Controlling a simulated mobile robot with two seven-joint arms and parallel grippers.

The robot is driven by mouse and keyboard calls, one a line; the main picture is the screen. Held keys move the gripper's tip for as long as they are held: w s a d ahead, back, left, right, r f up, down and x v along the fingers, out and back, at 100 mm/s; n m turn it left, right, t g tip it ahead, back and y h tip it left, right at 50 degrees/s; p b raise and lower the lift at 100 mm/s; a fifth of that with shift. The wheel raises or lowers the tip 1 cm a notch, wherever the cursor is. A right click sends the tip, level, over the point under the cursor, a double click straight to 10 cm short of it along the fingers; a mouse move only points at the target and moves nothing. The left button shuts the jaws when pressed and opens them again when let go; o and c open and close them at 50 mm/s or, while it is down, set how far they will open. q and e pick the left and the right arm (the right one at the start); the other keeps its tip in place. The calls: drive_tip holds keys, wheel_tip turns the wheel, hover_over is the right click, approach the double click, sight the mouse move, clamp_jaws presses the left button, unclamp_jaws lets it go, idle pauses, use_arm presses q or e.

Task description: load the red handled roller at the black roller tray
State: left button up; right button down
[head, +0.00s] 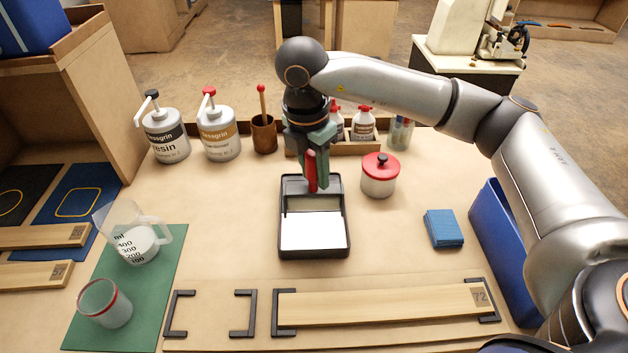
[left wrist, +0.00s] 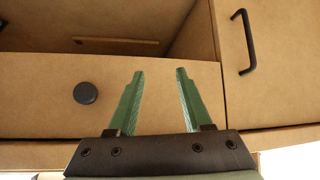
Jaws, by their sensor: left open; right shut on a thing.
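The black roller tray (head: 287,249) stands on the table in front of me, with a white area in its near part and a greyish-beige strip toward its far part. My right gripper (head: 317,180) is over the far end of the tray, pointing down. It is shut on the red handled roller (head: 310,171), whose red handle shows upright between the fingers. The roller's lower end is hard to make out, and I cannot tell if it touches the tray. My left gripper (left wrist: 158,92) is open and empty in the left wrist view, facing brown cabinet panels.
A red-lidded pot (head: 379,176) stands right of the tray, near a blue pad stack (head: 443,228) and blue bin (head: 500,245). Pump bottles (head: 217,135) stand behind left. A measuring jug (head: 133,240) and cup (head: 104,304) are on a green mat. A wooden strip (head: 380,304) lies in front.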

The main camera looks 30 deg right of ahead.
sight(314, 204)
drive_tip(key=shift+f+b, duration=3.25)
drive_tip(key=shift+f, duration=0.7)
drive_tip(key=shift+f+b, duration=0.55)
drive_tip(key=shift+f, duration=0.05)
drive_tip(key=shift+r, duration=0.1)
drive_tip(key=shift+r+p, duration=2.35)
drive_tip(key=shift+r, duration=1.15)
drive_tip(key=shift+f, duration=0.1)
